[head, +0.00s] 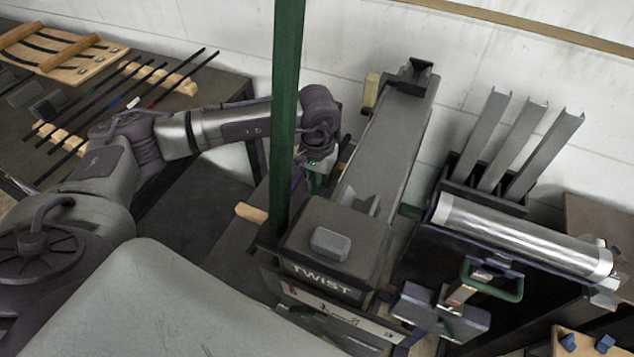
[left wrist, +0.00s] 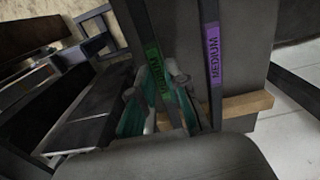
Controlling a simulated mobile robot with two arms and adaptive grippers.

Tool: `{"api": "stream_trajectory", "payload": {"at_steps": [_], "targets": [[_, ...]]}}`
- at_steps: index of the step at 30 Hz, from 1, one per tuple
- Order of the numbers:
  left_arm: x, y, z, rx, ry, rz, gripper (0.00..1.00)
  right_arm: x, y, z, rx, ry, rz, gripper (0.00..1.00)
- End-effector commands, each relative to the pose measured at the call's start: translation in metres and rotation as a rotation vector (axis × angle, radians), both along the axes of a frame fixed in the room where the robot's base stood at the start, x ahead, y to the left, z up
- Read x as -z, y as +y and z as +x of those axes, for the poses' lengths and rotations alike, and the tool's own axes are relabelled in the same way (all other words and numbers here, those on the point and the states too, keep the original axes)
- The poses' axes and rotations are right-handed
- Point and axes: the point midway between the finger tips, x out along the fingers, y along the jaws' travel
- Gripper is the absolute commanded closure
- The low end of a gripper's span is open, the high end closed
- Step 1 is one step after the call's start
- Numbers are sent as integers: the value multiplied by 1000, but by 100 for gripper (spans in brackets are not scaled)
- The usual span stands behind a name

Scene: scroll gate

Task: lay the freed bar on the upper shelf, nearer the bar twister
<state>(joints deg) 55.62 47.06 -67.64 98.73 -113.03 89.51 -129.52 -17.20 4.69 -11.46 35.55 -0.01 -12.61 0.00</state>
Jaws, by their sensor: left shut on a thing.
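My left gripper (head: 313,176) reaches past a green post, beside the bar twister (head: 330,250) marked TWIST. In the left wrist view its green-padded fingers (left wrist: 160,95) are shut on a dark bar with a green label (left wrist: 154,62), its lettering not fully readable. A second dark bar with a purple MEDIUM label (left wrist: 213,55) lies alongside, apart from the fingers. Both lie over a dark grey surface with a wooden strip (left wrist: 248,105); I cannot tell whether this is the upper shelf. In the head view the held bar is mostly hidden. My right gripper is not in view.
The green post (head: 287,110) stands close to my left forearm. A rack of thin bars (head: 120,95) is on the left table. Upright grey channels (head: 510,140) and a metal roller (head: 520,235) stand on the right. A wooden peg (head: 250,213) sticks out left of the twister.

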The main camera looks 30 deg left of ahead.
Motion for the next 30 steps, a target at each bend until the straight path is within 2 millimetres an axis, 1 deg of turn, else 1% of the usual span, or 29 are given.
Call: {"api": "stream_trajectory", "payload": {"at_steps": [11, 21, 30], "targets": [[-1, 0, 1, -1, -3, -1, 100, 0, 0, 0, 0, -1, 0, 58], [-1, 0, 1, -1, -3, -2, 100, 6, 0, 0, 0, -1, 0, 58], [-2, 0, 0, -1, -3, -1, 100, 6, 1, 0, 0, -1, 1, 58]]}}
